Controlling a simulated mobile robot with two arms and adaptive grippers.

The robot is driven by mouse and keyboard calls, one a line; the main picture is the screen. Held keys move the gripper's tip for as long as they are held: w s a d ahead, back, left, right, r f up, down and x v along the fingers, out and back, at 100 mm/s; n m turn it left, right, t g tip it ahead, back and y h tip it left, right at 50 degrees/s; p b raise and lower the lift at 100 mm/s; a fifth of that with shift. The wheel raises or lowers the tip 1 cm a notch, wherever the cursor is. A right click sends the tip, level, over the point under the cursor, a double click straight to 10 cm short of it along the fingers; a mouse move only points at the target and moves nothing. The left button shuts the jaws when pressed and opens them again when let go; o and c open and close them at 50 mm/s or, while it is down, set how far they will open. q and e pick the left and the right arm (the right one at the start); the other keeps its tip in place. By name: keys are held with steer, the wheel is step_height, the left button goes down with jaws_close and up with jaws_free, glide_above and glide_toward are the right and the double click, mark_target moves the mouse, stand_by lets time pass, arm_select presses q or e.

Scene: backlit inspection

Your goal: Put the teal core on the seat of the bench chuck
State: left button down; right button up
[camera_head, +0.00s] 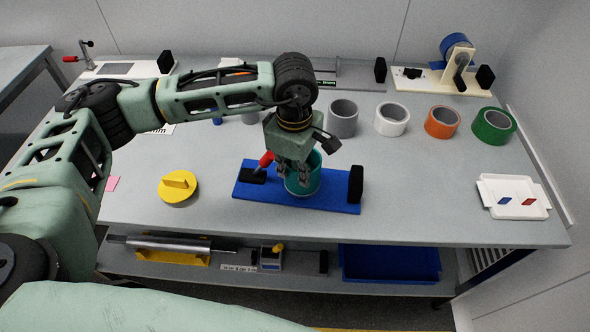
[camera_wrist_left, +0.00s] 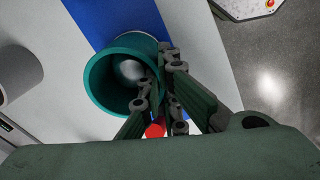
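The teal core (camera_head: 314,178) is an open ring over the blue base of the bench chuck (camera_head: 335,202), near its middle. In the left wrist view the teal core (camera_wrist_left: 98,82) shows its open mouth, with a rounded silver piece of the chuck (camera_wrist_left: 130,69) inside. Whether the core rests fully on the seat cannot be told. My left gripper (camera_head: 295,178) points down at the core's near left wall. In the wrist view its fingers (camera_wrist_left: 163,82) are close together, one inside and one outside the wall, pinching it. My right gripper is not in view.
The chuck has a red handle (camera_head: 266,159) at left and a black block (camera_head: 356,184) at right. Grey (camera_head: 343,118), white (camera_head: 391,119), orange (camera_head: 441,122) and green (camera_head: 494,125) rolls stand behind. A yellow lidded thing (camera_head: 178,188) lies left; a white tray (camera_head: 514,197) right.

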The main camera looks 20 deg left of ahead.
arm_select(q)
steer(key=c, duration=1.9)
jaws_free()
steer(key=shift+o, duration=0.2)
step_height(320, 180, up, 12)
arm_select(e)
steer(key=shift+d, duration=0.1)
arm_select(q)
steer(key=shift+s+f, duration=0.1)
steer(key=shift+s, duration=0.05)
